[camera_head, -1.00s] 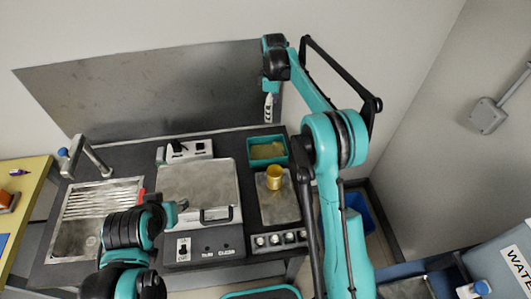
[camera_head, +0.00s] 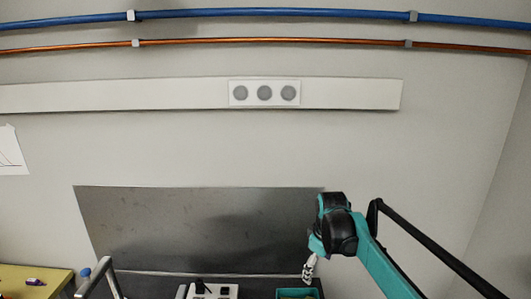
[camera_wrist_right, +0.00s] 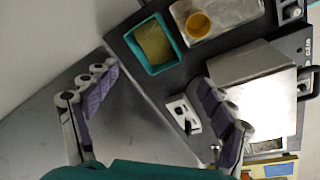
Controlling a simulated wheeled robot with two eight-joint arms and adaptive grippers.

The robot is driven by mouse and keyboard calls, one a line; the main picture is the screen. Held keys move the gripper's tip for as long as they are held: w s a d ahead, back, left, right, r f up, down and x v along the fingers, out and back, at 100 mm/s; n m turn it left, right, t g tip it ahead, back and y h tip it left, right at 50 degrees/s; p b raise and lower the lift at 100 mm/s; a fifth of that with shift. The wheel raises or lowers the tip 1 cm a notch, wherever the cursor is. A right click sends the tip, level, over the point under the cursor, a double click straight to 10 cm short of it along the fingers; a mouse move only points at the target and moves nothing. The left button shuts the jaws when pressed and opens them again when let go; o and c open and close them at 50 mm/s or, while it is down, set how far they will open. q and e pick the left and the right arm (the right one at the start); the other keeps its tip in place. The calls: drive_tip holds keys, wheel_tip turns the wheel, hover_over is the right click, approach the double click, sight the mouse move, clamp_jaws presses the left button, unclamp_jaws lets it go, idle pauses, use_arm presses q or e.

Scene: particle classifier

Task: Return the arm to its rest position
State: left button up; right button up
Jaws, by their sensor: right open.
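My right arm comes in from the lower right of the head view. My right gripper (camera_head: 309,268) hangs from its wrist in front of the wall, at the right end of the metal back panel (camera_head: 200,230). In the right wrist view the right gripper (camera_wrist_right: 155,112) has its two fingers wide apart, with nothing between them. It is above the dark counter (camera_wrist_right: 150,75), apart from the things on it. My left arm and left gripper are outside both current views.
The right wrist view shows a teal tray (camera_wrist_right: 133,60), a yellow cup (camera_wrist_right: 199,25) on a metal plate, a metal-topped machine (camera_wrist_right: 250,65) and a white socket block (camera_wrist_right: 178,110). The wall above is clear of the arm.

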drive_tip(key=s+d+f+m+t+b, duration=0.1)
drive_tip(key=s+f+m+t+b, duration=0.1)
drive_tip(key=s, duration=1.1)
drive_tip(key=s+d+f+m+t+b, duration=0.1)
drive_tip(key=s+f+m+t+b, duration=0.2)
drive_tip(key=s+f+m, duration=0.4)
drive_tip(key=s+f, duration=0.2)
drive_tip(key=s, duration=0.4)
drive_tip(key=shift+s+f+b, duration=0.2)
drive_tip(key=shift+s+b, duration=0.1)
drive_tip(key=shift+b, duration=0.1)
